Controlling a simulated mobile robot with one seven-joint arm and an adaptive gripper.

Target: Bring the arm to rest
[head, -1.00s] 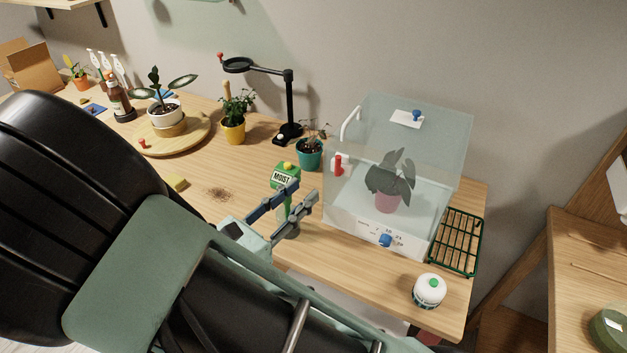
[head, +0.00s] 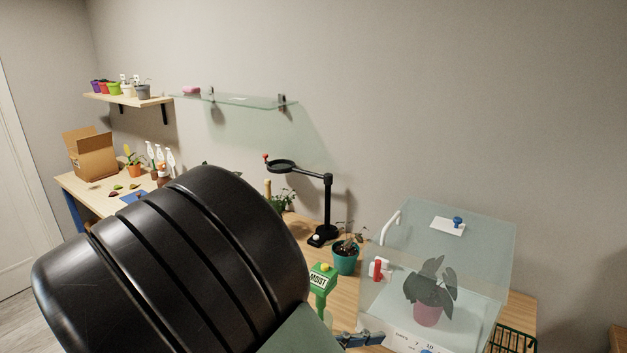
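My gripper (head: 362,340) shows only in part at the bottom edge of the head view. A blue-grey finger piece is visible beside the lower front of the clear cabinet; the rest is cut off by the frame or hidden by my arm. I cannot tell whether it is open or shut. My black and green arm fills the lower left and middle of the view. A green moisture meter (head: 319,284) marked MOIST, with a yellow button, stands just left of the gripper and above it in the picture.
The clear cabinet (head: 480,240) holds a pink-potted plant (head: 428,314). A teal-potted plant (head: 345,260) and a black magnifier stand (head: 328,205) are behind the meter. A glass shelf (head: 240,101) and a wooden shelf (head: 130,101) hang on the wall. A cardboard box (head: 92,155) is at far left.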

